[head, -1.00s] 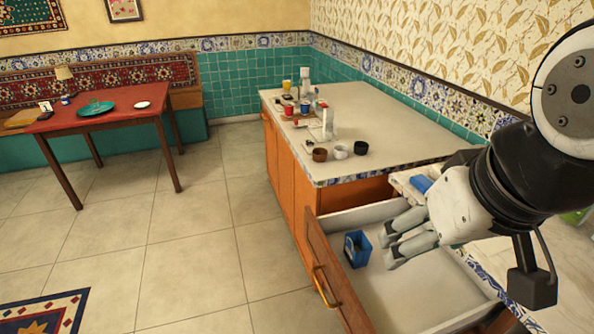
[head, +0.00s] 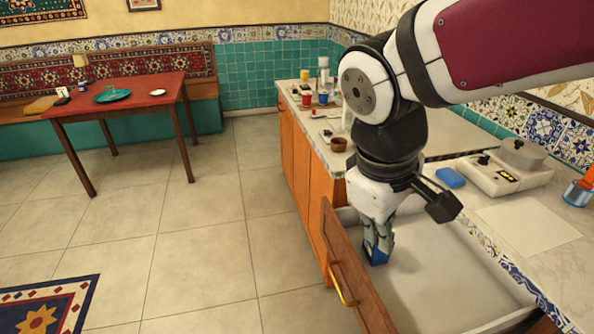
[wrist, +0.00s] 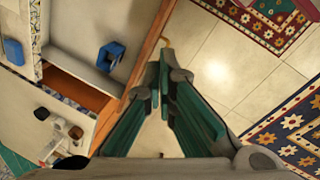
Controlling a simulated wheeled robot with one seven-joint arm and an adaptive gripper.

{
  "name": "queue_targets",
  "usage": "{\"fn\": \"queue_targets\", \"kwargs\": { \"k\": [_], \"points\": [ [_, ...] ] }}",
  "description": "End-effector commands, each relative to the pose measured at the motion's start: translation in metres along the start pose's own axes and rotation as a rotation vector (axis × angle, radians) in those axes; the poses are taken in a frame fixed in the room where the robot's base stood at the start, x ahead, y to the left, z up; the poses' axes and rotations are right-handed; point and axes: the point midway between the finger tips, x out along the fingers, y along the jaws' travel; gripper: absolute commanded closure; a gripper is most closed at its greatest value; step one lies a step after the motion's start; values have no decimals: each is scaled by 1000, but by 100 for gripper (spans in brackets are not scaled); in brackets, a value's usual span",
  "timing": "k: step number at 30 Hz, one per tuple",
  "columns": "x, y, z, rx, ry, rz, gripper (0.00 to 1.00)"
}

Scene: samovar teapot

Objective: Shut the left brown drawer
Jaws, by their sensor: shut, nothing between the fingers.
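The left brown drawer is pulled out; its brown front (head: 352,272) with a gold handle (head: 342,285) stands away from the cabinet. A small blue box (head: 376,256) lies inside, partly hidden by my gripper. My gripper (head: 378,240) is shut and empty, pointing down over the drawer in the head view. In the wrist view the shut fingers (wrist: 160,78) lie close to the drawer front (wrist: 150,40), with the handle (wrist: 166,42) just past the tips. The blue box (wrist: 110,55) is to the left. I cannot tell whether the fingers touch the drawer front.
The counter (head: 440,142) holds cups, including a brown one (head: 338,145). A stove-like white unit (head: 505,170) and a blue sponge (head: 450,178) are at right. Tiled floor (head: 200,260) left of the drawer is clear. A red table (head: 130,95) stands far left.

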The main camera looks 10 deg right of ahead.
Motion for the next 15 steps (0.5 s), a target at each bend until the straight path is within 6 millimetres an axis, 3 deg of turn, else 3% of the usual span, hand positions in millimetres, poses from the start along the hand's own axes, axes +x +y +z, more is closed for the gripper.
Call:
{"fn": "queue_targets", "kwargs": {
  "k": [1,8,15],
  "points": [
    [22,-5,-18,-88,-42,8,100],
    [94,-32,-76,-462,-204,66,100],
    [175,-78,-128,-848,-358,134,100]
  ]
}}
